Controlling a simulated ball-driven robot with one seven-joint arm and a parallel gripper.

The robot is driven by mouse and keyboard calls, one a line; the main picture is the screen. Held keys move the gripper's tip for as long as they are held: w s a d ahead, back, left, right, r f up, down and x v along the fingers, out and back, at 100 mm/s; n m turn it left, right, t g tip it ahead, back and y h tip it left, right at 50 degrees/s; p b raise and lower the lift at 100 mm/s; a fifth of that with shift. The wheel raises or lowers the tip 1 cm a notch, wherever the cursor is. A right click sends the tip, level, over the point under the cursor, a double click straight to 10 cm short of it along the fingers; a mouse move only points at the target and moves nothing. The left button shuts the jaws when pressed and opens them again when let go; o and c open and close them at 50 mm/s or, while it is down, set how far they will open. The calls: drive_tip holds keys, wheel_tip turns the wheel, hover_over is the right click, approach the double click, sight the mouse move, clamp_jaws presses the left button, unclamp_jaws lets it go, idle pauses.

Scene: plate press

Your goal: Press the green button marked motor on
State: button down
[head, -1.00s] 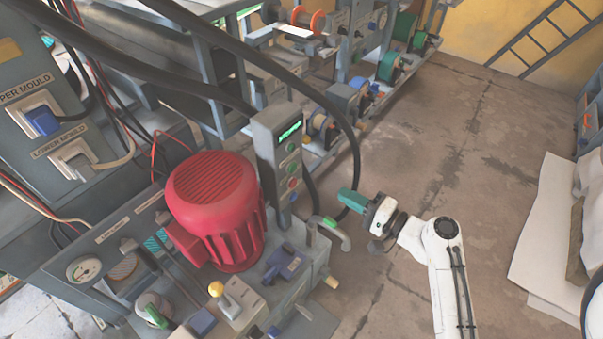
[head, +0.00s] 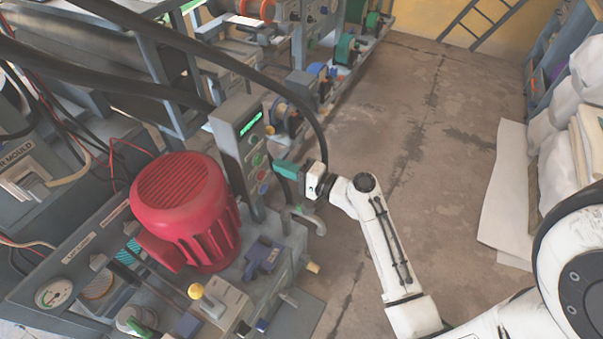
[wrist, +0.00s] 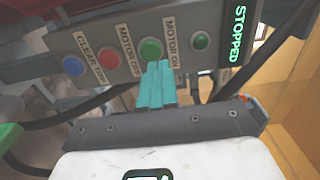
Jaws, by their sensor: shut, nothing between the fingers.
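The control panel (head: 228,146) is a grey upright box beside the red motor. In the wrist view, the green button (wrist: 151,47) has the "MOTOR ON" label (wrist: 169,40) to its right. The red "MOTOR OFF" button (wrist: 110,58) and the blue "CLEAR TRIP" button (wrist: 73,66) are to its left. A smaller green round (wrist: 201,40) sits beside the display (wrist: 238,35), which reads "STOPPED". My gripper (wrist: 154,66) has its teal fingers shut and empty, overlapping the green button's lower edge in this view. I cannot tell whether they touch. In the head view my gripper (head: 277,166) is right beside the panel's button face.
The red motor (head: 186,195) stands left of the panel. A black cable (head: 310,112) arches behind my gripper. A grey curved handle (head: 305,213) is below it. A yellow-knobbed lever (head: 196,292) is at the front. Open floor (head: 420,120) lies to the right.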

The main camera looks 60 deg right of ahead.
sight(259, 157)
drive_tip(key=shift+w+a, duration=0.1)
drive_tip(key=shift+w, duration=2.1)
